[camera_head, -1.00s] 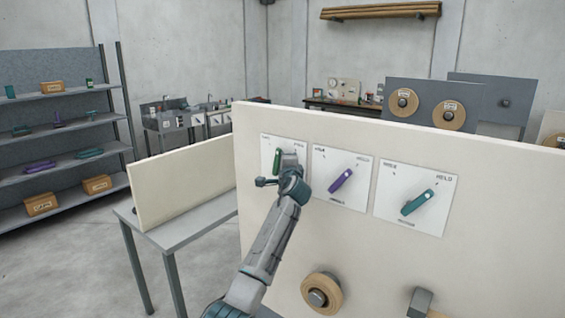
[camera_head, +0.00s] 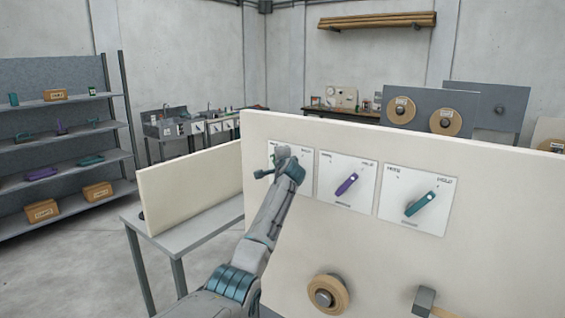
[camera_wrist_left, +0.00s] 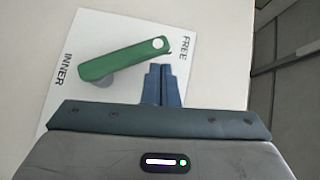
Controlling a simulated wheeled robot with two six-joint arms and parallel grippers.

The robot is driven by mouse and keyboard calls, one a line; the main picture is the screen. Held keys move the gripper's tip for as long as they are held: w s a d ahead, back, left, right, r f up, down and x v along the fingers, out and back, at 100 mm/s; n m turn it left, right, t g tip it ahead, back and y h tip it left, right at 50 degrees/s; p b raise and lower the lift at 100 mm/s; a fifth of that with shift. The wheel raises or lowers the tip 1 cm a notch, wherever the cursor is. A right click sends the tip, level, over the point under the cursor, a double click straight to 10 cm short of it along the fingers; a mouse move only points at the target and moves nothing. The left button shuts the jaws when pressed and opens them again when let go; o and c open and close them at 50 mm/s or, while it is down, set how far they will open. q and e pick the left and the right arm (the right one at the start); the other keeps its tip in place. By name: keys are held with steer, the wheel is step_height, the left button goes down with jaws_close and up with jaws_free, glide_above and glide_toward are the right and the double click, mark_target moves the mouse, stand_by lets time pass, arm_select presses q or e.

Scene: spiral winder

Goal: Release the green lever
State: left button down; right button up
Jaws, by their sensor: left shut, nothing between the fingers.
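The green lever (camera_wrist_left: 125,60) is mounted on a white plate marked FREE and INNER (camera_wrist_left: 92,30) in the left wrist view. Its white-dotted end points toward the FREE label; its other end is by a grey round hub. My left gripper (camera_wrist_left: 163,67) is shut and empty, its fingertips just beside the dotted end; I cannot tell if they touch the lever. In the head view my left gripper (camera_head: 283,156) is in front of the leftmost plate and hides most of the lever. My right gripper is not in view.
On the same cream panel (camera_head: 400,275), a purple lever (camera_head: 346,185) and a teal lever (camera_head: 420,203) sit on plates to the right. Below are a wooden spool (camera_head: 328,294) and a grey block (camera_head: 424,301). A low cream board (camera_head: 190,188) stands on the table at left.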

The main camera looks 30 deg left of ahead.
arm_select(q)
steer(key=shift+w+a, duration=0.1)
steer(key=shift+a, duration=0.35)
stand_by(0.4)
